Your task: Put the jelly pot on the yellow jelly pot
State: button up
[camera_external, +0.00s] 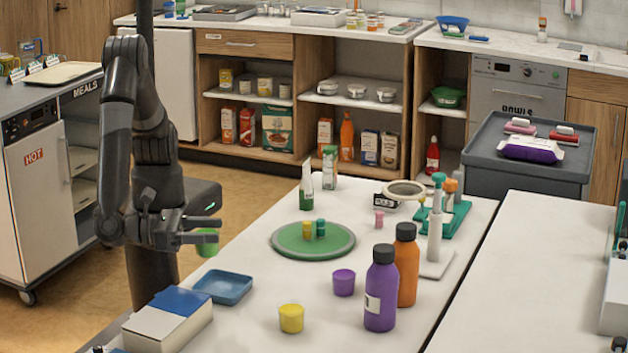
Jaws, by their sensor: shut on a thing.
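My gripper (203,231) is shut on a green jelly pot (207,244), held in the air over the left edge of the white table. The finger contact is small in this view. The yellow jelly pot (291,319) stands upright on the table near the front, lower and to the right of my gripper. A purple pot (344,283) stands on the table behind and to the right of the yellow one. The green pot is well apart from both.
A blue tray (222,287) and a white and blue box (167,323) lie between my gripper and the table's front. Purple (381,290) and orange (406,265) bottles stand right of the pots. A green round board (313,240) with small cylinders lies behind.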

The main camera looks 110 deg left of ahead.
jog(key=w+d+r, duration=0.4)
jog(key=w+d, duration=0.2)
jog(key=w, duration=0.3)
send_over(292, 306)
notch_tip(292, 306, down, 7)
jog(key=shift+r, duration=0.1)
jog(key=shift+f, duration=2.05)
jog(key=shift+f, duration=0.1)
jog(key=o, duration=1)
